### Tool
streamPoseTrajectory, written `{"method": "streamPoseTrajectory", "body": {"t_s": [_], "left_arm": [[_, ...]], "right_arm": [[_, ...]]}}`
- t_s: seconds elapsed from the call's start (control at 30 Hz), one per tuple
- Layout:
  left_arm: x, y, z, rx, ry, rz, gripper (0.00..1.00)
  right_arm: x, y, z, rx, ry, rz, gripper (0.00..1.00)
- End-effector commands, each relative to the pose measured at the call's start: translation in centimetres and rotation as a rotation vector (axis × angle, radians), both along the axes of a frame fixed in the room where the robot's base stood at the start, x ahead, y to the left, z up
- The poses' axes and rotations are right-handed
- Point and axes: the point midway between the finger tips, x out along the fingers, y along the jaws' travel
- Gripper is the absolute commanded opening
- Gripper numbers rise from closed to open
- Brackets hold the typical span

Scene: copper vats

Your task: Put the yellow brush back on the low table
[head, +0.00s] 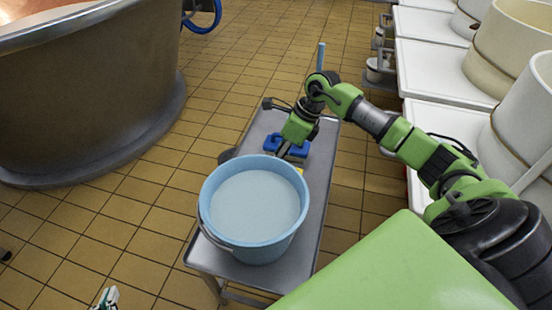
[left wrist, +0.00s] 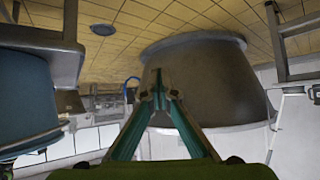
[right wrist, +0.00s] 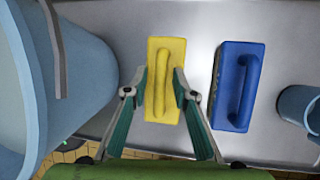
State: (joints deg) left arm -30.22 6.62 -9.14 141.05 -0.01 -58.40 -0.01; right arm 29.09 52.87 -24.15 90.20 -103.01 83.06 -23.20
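The yellow brush (right wrist: 164,110) lies handle up on the low grey metal table (right wrist: 190,25), between the blue bucket and a blue brush. In the head view only a small yellow edge of it (head: 299,170) shows beside the bucket, and the table (head: 318,205) runs under them. My right gripper (right wrist: 160,76) is over the yellow brush, its fingers apart on either side of the handle, with a small gap on each side. In the head view its fingertips are hidden behind the bucket's rim. My left gripper (left wrist: 156,84) is empty with its fingertips together; it shows low in the head view (head: 107,298).
The blue bucket (head: 275,240), full of pale liquid, fills the table's near end. The blue brush (right wrist: 239,85) lies alongside the yellow one, and a small blue container (right wrist: 300,106) stands beyond it. A large copper vat (head: 90,90) stands left; white vats (head: 510,50) stand right.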

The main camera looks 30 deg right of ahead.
Motion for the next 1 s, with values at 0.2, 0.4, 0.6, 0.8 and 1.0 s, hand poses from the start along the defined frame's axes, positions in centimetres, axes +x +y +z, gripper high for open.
{"method": "streamPoseTrajectory", "body": {"t_s": [0.2, 0.4, 0.6, 0.8, 1.0], "left_arm": [[0.0, 0.0, 0.0, 0.000, 0.002, 0.000, 0.00], [-0.2, 0.0, -0.1, 0.003, 0.014, 0.000, 0.00], [-3.1, 1.0, -2.2, 0.033, 0.160, 0.010, 0.00], [-7.2, 2.4, -4.3, 0.074, 0.350, 0.026, 0.00], [-10.8, 3.5, -5.5, 0.106, 0.502, 0.038, 0.00]], "right_arm": [[0.0, 0.0, 0.0, 0.000, 0.000, 0.000, 0.27], [0.0, 0.0, 0.2, 0.000, 0.000, 0.000, 0.27], [-0.4, -1.1, 2.7, -0.003, -0.003, -0.001, 0.27], [-1.1, -2.6, 6.4, -0.003, -0.002, -0.002, 0.27], [-1.7, -3.8, 9.2, -0.002, -0.001, -0.001, 0.27]]}}
